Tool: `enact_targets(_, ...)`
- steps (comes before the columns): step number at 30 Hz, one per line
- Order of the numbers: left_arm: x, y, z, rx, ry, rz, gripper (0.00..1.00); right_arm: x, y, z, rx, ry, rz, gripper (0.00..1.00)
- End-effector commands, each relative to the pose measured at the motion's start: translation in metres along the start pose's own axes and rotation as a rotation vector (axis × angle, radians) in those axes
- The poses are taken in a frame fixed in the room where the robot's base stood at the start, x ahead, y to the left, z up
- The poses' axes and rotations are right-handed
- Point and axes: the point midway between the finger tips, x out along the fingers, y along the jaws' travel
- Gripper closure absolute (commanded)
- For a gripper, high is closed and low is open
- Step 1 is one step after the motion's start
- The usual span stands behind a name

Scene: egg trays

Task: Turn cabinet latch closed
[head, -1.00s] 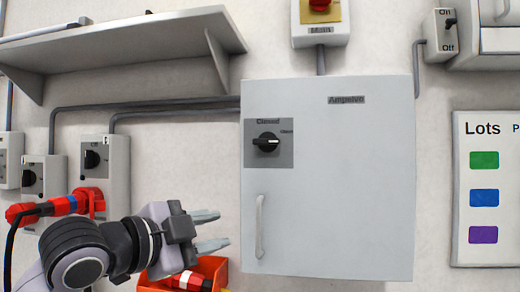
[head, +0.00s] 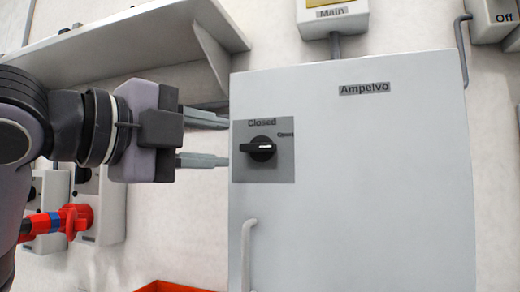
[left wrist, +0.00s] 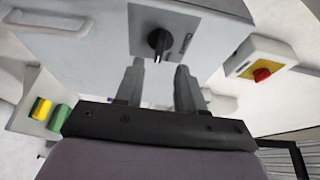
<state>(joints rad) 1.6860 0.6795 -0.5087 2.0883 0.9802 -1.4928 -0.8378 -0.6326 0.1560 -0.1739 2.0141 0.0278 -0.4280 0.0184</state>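The cabinet latch is a black rotary knob (head: 258,148) on a grey plate (head: 284,172) on the cabinet (head: 370,190). "Closed" is printed above the knob and "Open" to its upper right. The knob's white mark lies roughly level, on its right side. The cabinet door looks shut. My left gripper (head: 226,140) is open and empty, its fingers pointing right towards the knob, just left of the plate. In the left wrist view the knob (left wrist: 159,42) is ahead, between and beyond the two open fingertips (left wrist: 160,66). My right gripper is not in view.
A door handle (head: 247,255) stands out below the latch. A shelf (head: 140,50) is above my left arm. A red plug (head: 75,220) sits in a wall box lower left. An orange bin (head: 175,287) shows at the bottom edge. A yellow-and-red switch (left wrist: 262,74) is in the wrist view.

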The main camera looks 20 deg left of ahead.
Motion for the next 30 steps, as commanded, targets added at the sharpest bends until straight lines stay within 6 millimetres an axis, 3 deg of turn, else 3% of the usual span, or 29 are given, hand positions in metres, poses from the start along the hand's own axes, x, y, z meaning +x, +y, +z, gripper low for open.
enact_targets(12, 0.058, 0.0, 0.0, -0.002, 0.001, 0.002, 0.62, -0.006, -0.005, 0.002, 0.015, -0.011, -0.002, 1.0)
enact_targets(24, 0.069, 0.0, 0.0, -0.002, 0.0, 0.0, 0.62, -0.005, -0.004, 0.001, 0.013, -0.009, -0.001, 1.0)
enact_targets(25, 0.069, 0.0, 0.0, -0.002, 0.0, 0.0, 0.68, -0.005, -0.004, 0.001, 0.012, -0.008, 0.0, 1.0)
enact_targets(28, 0.069, 0.0, 0.0, -0.002, 0.0, 0.0, 1.0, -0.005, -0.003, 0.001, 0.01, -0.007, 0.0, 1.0)
enact_targets(30, 0.069, 0.0, 0.0, -0.002, 0.0, 0.0, 1.0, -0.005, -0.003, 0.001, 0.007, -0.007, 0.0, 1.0)
